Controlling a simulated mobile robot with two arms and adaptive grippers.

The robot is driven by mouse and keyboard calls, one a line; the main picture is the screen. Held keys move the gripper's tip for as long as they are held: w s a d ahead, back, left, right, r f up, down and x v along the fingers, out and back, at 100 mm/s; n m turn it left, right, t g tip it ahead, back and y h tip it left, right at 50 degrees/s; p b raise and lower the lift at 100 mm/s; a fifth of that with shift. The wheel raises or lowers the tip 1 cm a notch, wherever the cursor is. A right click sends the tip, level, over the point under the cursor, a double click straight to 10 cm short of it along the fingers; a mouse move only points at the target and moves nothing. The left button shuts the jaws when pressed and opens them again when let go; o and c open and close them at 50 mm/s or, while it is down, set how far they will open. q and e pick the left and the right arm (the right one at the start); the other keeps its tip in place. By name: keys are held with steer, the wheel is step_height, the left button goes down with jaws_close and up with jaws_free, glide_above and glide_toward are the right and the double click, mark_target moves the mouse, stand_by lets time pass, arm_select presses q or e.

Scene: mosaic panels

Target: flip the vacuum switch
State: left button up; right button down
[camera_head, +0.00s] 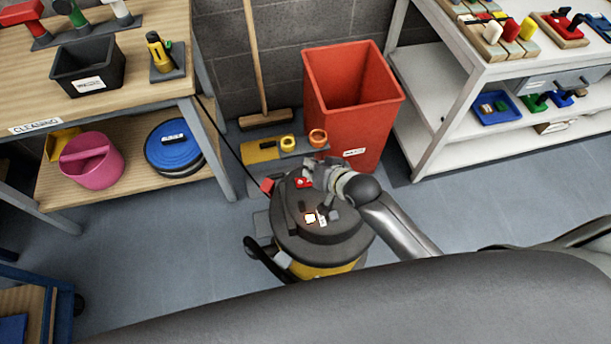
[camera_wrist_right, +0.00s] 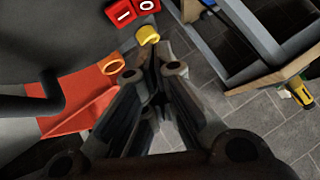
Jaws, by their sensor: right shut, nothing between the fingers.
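The vacuum (camera_head: 325,242) stands on the floor, with a black lid and a yellow drum. A red switch (camera_head: 303,182) sits on its lid, just left of my right gripper (camera_head: 315,175). My left gripper is not in view.
A red bin (camera_head: 352,100) stands behind the vacuum, beside a broom (camera_head: 256,70). A plate with yellow and orange rings (camera_head: 318,138) lies between bin and vacuum. A wooden workbench (camera_head: 120,85) is at left, white shelves (camera_head: 430,85) at right. Floor is clear at right.

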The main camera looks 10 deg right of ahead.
mark_target(305, 184)
steer(key=shift+a+f, duration=0.25)
steer(key=shift+f, duration=0.35)
steer(key=shift+a+f, duration=0.3)
steer(key=shift+f, duration=0.3)
steer(key=shift+a+f, duration=0.25)
steer(key=shift+f, duration=0.35)
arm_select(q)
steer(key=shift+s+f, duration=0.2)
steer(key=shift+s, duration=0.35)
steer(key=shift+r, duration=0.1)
arm_select(e)
steer(key=shift+a+h+p, duration=0.3)
steer(key=shift+p, duration=0.25)
steer(key=shift+d+f, duration=0.1)
steer(key=shift+f, duration=0.2)
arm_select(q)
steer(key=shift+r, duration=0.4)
arm_select(e)
steer(key=shift+d, duration=0.1)
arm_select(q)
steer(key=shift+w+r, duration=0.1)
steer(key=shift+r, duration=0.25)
arm_select(e)
steer(key=shift+d, duration=0.75)
